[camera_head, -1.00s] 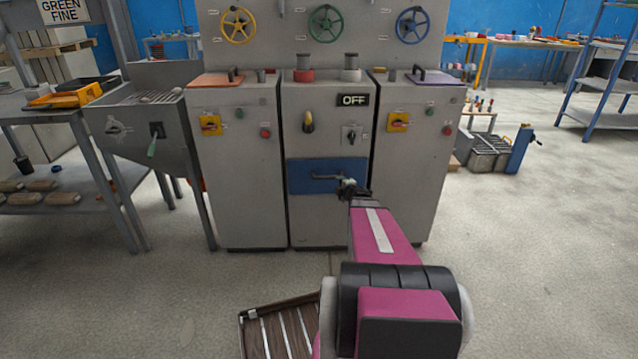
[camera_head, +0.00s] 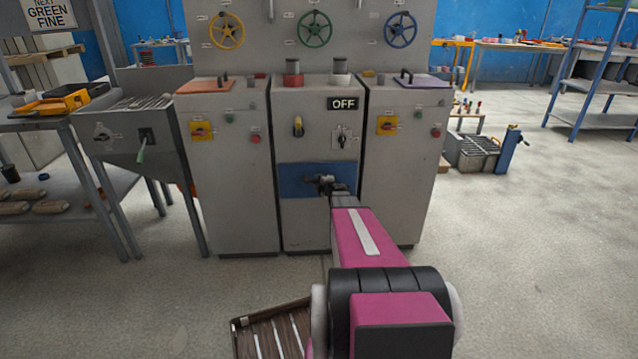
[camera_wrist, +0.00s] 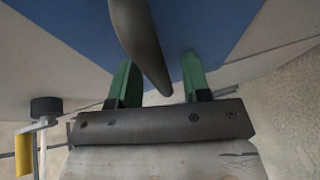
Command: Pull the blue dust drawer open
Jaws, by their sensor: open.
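The blue dust drawer (camera_head: 296,185) is the blue front low in the middle grey cabinet and looks shut. Its dark bar handle (camera_wrist: 140,38) fills the top middle of the wrist view, and its end points down between my two green fingers. My gripper (camera_wrist: 157,72) is open, with one finger on either side of the handle's end and gaps visible. In the head view my gripper (camera_head: 325,183) is at the drawer front and hides most of the handle. The blue face (camera_wrist: 80,30) lies behind the fingers.
Grey cabinets (camera_head: 233,200) stand left and right of the drawer.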

